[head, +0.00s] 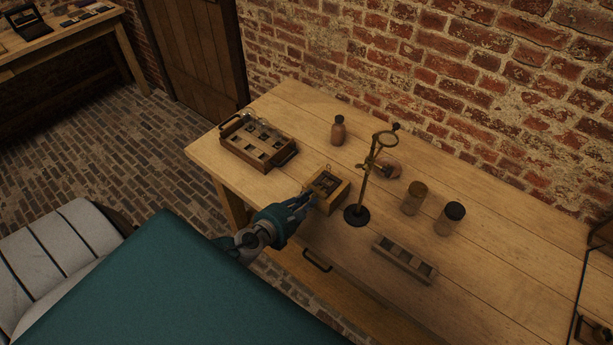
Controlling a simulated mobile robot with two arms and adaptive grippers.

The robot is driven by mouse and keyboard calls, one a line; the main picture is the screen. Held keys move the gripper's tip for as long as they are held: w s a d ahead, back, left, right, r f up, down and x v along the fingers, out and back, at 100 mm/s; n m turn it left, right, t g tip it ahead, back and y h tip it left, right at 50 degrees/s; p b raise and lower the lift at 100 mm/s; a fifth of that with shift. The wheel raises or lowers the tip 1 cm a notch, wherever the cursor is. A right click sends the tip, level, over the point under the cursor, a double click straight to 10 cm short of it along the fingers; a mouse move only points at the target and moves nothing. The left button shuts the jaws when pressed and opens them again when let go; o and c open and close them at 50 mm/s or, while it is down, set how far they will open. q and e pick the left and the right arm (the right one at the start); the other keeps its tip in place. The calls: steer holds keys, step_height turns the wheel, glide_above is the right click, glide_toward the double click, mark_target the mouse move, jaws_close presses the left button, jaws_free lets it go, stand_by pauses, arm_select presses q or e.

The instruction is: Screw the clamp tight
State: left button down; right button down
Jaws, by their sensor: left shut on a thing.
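A small open wooden box (339,197) with dark parts inside sits near the table's front edge. My left gripper (309,200) reaches in from the left and is shut at the box's near left corner, apparently on its wall; the fingertips are small and partly hidden. A brass stand (365,183) on a round dark base stands upright right of the box, with a ring-shaped head and a small dark knob at the top. I cannot tell which part is the clamp. My right gripper is not in view.
A wooden tray (282,158) with handles stands at the table's left. A brown bottle (338,131), a rounded jar (388,168), two capped jars (413,199) (448,220) and a compartmented rack (404,260) surround the stand. The table's right side is mostly clear. A brick wall bounds the back.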

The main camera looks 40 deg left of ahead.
arm_select(q)
steer(key=shift+s+f, duration=0.2)
steer(key=shift+f, duration=0.1)
steer(key=c, duration=1.7)
jaws_free()
steer(key=shift+w+r, duration=0.1)
steer(key=v, duration=1.2)
